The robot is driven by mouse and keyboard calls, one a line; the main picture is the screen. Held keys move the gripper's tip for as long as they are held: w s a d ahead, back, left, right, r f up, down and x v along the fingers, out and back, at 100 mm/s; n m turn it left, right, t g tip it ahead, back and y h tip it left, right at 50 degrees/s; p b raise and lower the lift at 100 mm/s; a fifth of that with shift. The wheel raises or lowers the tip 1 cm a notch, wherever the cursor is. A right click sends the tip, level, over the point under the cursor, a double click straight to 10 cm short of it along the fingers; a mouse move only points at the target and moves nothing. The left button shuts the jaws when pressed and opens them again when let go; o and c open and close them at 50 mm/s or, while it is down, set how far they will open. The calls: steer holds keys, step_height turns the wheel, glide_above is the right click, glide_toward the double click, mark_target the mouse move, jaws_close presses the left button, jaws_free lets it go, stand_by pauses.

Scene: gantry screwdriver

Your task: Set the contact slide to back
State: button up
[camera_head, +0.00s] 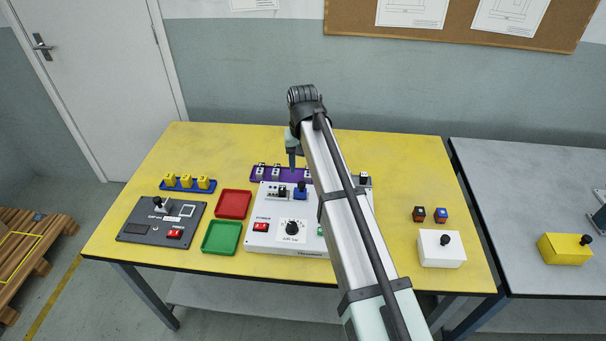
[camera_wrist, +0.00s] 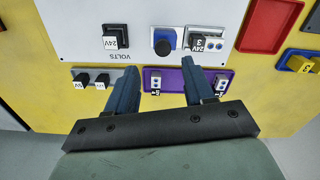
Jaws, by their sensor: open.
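No part is readably labelled as the contact slide. The white device (camera_head: 262,217) stands mid-table with a red power switch (camera_head: 260,227) and a VOLTS dial (camera_head: 292,228). At its back edge are a blue part (camera_head: 300,193) and a black-and-white block (camera_head: 278,192). The wrist view shows the blue part with a dark round top (camera_wrist: 163,43), and a block marked 24V (camera_wrist: 203,41) beside it. My gripper (camera_head: 292,164) is open and empty, behind the device above the purple tray (camera_head: 259,173). In the wrist view its fingertips (camera_wrist: 160,66) straddle the blue part's line, apart from it. My arm hides the device's right part.
A dark panel (camera_head: 133,224) with a knob and red switch lies left. Red (camera_head: 234,191) and green (camera_head: 207,249) trays stand between it and the device. A blue tray (camera_head: 188,189) holds yellow blocks. A white box (camera_head: 428,257) stands right. Table room is free at back right.

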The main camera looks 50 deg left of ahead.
step_height(320, 180, up, 7)
stand_by(0.3)
stand_by(0.5)
